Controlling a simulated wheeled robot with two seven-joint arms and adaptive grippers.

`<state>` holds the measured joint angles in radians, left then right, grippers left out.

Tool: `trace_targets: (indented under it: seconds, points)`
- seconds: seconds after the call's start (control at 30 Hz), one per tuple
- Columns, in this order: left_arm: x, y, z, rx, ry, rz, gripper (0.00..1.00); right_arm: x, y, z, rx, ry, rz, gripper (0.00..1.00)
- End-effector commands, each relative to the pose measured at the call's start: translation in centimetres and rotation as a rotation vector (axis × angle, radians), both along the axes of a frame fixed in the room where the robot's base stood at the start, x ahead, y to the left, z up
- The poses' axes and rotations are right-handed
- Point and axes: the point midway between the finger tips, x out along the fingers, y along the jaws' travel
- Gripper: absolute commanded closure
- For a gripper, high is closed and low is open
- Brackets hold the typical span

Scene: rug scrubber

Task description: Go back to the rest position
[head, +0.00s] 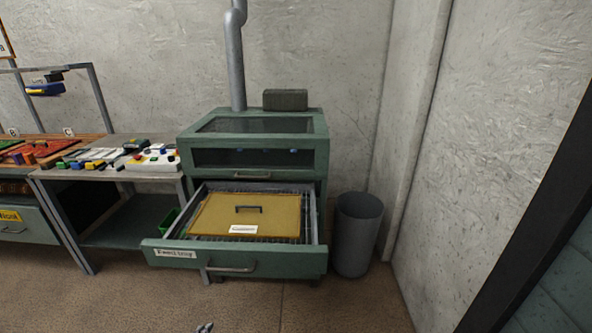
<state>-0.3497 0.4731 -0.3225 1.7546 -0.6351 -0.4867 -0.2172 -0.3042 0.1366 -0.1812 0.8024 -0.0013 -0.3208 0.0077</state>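A small grey tip of what looks like my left gripper (204,327) shows at the bottom edge of the head view, left of centre. The rest of it is cut off, so I cannot tell whether it is open or shut. It appears apart from the furniture, over the brown floor. My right gripper is not in view. A green cabinet (255,170) stands ahead with its wide drawer (290,259) pulled out. A yellow-brown panel (270,203) with a dark handle and a white label lies in the drawer.
A grey bin (358,235) stands right of the cabinet. A side table (165,175) with a control box, markers and small coloured items stands left, beside a workbench (40,215). A dark frame (530,220) is at far right. The floor in front is clear.

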Motion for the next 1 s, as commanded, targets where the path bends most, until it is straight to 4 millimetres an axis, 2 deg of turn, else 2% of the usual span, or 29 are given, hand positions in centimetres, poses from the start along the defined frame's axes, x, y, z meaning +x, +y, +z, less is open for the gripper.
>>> trace_targets:
  seconds: [0.1,0.47,0.77,1.0]
  points:
    - [-1.0,1.1,-3.0,-0.036,0.053,0.041,0.65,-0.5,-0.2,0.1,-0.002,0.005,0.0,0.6]
    - [-5.2,3.6,-11.3,-0.148,0.202,0.169,0.65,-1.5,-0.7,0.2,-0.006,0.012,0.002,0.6]
    - [-9.9,5.2,-17.5,-0.243,0.319,0.289,0.65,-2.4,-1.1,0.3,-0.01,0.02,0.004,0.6]
    - [-14.3,6.0,-22.0,-0.319,0.406,0.396,0.65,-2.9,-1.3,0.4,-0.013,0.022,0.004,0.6]
